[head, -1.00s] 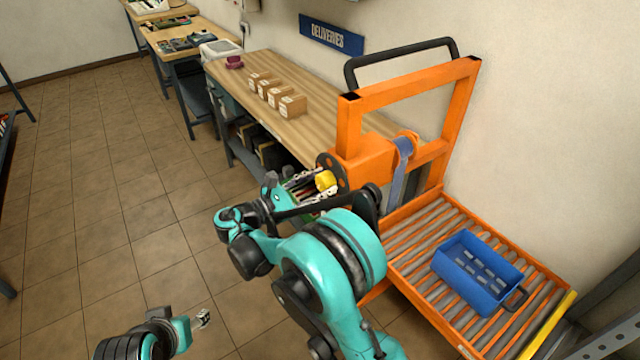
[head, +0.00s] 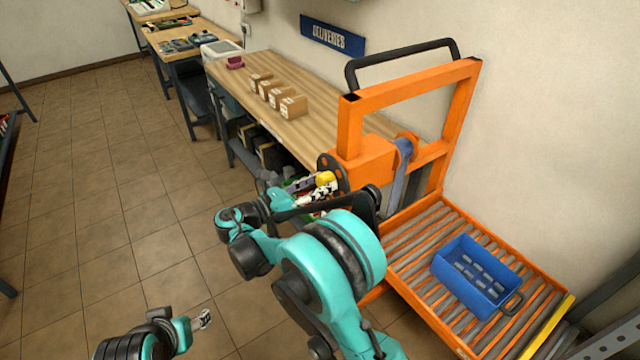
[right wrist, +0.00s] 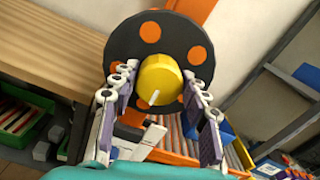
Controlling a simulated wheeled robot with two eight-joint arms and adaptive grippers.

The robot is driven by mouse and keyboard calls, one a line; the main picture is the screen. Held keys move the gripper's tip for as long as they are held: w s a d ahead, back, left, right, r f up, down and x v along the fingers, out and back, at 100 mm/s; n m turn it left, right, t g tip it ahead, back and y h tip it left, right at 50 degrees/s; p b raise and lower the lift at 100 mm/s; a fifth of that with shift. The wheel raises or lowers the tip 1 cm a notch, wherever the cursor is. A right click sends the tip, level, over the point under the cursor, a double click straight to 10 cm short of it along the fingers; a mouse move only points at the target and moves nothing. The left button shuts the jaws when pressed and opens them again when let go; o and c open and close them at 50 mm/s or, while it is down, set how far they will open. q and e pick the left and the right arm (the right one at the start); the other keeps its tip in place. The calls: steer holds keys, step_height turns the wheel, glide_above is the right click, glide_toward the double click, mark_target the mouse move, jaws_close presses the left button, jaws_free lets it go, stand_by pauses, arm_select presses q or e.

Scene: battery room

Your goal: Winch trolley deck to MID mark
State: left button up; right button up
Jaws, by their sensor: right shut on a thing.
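The orange winch trolley (head: 349,128) stands against the wall at the right, with its roller deck (head: 415,246) low in front of the frame. The winch's dark disc with orange spots (right wrist: 122,45) carries a yellow grip knob (right wrist: 161,78), which also shows in the head view (head: 325,178). My right gripper (head: 316,190) is at the knob. In the right wrist view its two fingers (right wrist: 158,88) are closed on the knob from both sides. My left gripper (head: 204,319) is over the floor at the bottom left, away from the trolley; its finger gap is unclear. No MID mark is readable.
A blue crate (head: 449,262) with several grey pieces sits on the deck. A wooden bench (head: 252,66) with several small boxes (head: 292,107) stands left of the trolley, under a DELIVERIES sign (head: 332,34). Grey shelving (right wrist: 290,80) is at the right.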

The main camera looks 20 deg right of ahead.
steer(key=o, duration=1.2)
steer(key=shift+c, duration=0.2)
steer(key=v, duration=1.2)
